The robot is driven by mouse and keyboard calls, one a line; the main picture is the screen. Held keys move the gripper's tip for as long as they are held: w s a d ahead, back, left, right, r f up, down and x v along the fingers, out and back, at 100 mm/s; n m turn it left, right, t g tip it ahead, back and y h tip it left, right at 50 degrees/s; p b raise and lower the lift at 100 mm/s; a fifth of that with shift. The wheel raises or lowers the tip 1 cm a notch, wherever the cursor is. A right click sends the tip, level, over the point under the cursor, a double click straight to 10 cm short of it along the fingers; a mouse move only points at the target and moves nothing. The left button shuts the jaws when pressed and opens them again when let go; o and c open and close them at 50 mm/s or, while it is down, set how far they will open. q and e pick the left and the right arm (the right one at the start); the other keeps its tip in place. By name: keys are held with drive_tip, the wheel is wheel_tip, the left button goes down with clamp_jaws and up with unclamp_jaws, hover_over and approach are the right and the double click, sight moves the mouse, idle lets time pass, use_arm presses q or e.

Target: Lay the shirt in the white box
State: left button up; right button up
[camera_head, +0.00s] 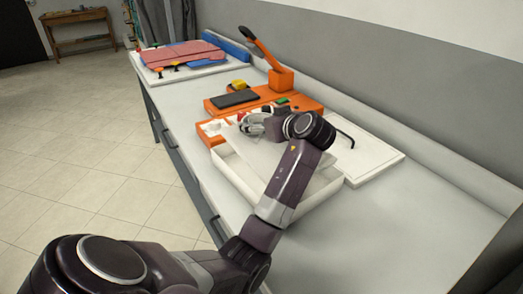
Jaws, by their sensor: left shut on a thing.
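The white box (234,179) stands open on the counter, its near wall partly hidden by my left arm. My left gripper (250,124) is above the far part of the box. It is shut on a pale, flat, folded piece that looks like the shirt (256,149). The piece is slanted over the box opening; its far edge and the exact grip are hard to make out. I cannot tell whether it touches the box floor. My right gripper is not in view.
A flat white panel (380,157) lies right of the box. Behind it stands an orange device (281,78) with a lever and a dark pad (235,99). The right counter is bare.

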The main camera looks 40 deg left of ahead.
use_arm(q)
wheel_tip(320, 180, down, 10)
drive_tip(key=shift+r+p, duration=0.1)
drive_tip(key=shift+p, duration=0.25)
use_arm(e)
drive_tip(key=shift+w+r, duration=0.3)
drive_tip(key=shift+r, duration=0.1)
use_arm(q)
drive_tip(key=shift+f, duration=0.2)
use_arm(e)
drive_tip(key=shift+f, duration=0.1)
use_arm(q)
drive_tip(key=o, duration=1.8)
drive_tip(key=shift+c, duration=0.2)
